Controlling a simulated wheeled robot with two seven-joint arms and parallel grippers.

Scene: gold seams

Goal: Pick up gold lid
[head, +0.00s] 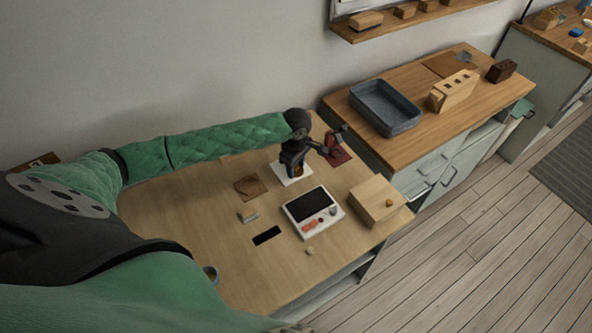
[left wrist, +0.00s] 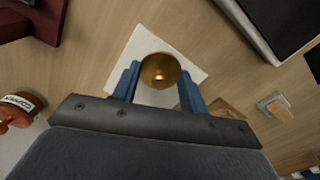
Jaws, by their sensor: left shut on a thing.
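In the head view my left gripper (head: 297,167) points down over the white square (head: 284,177) at the back of the wooden table. Only a little gold shows there, and the gripper hides most of the lid. I cannot tell whether the lid touches the square. My right gripper is not in view.
A dark red stand (head: 339,155) is close right of the gripper. A white device with a dark screen (head: 310,203) and a wooden box (head: 375,199) stand nearer the front. A brown square (head: 250,187) lies left. The left wrist view shows a red jar (left wrist: 18,112).

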